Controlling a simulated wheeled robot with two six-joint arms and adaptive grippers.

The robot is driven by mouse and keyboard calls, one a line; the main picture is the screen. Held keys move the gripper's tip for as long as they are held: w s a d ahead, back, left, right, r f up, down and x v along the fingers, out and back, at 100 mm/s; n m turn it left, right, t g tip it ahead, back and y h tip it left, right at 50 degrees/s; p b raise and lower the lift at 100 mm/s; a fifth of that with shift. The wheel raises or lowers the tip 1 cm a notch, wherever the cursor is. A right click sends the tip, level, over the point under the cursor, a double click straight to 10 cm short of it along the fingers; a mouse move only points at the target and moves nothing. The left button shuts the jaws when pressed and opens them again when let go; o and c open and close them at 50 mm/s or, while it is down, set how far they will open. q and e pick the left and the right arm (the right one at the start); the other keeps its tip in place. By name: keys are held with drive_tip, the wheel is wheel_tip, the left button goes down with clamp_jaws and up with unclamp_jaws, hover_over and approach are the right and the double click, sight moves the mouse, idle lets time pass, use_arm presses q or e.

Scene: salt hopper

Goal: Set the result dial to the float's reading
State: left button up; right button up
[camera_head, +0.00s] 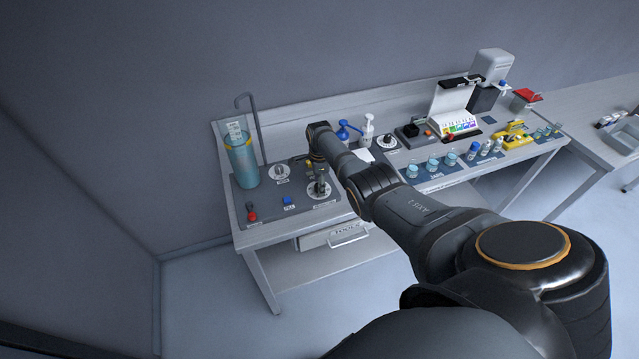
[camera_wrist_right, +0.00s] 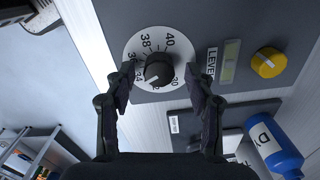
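The tall cylinder (camera_head: 242,163) of blue-green liquid stands at the bench's left end in the head view. A pale float stem (camera_head: 235,131) with markings rises at its top; its reading is too small to read. In the right wrist view, a white dial (camera_wrist_right: 146,42) carries numbers from the thirties to 40. Its black knob (camera_wrist_right: 159,70) has a white pointer mark aimed down-left; the exact value is unclear. My right gripper (camera_wrist_right: 161,76) is open, its fingers on either side of the knob with gaps showing. My left gripper is not in view.
A yellow knob (camera_wrist_right: 269,62) and a level window (camera_wrist_right: 231,61) are near the gripper. A red knob (camera_head: 252,215) and blue button (camera_head: 288,201) are at the panel's front.

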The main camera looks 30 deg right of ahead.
wheel_tip(320, 180, up, 12)
idle(0.6)
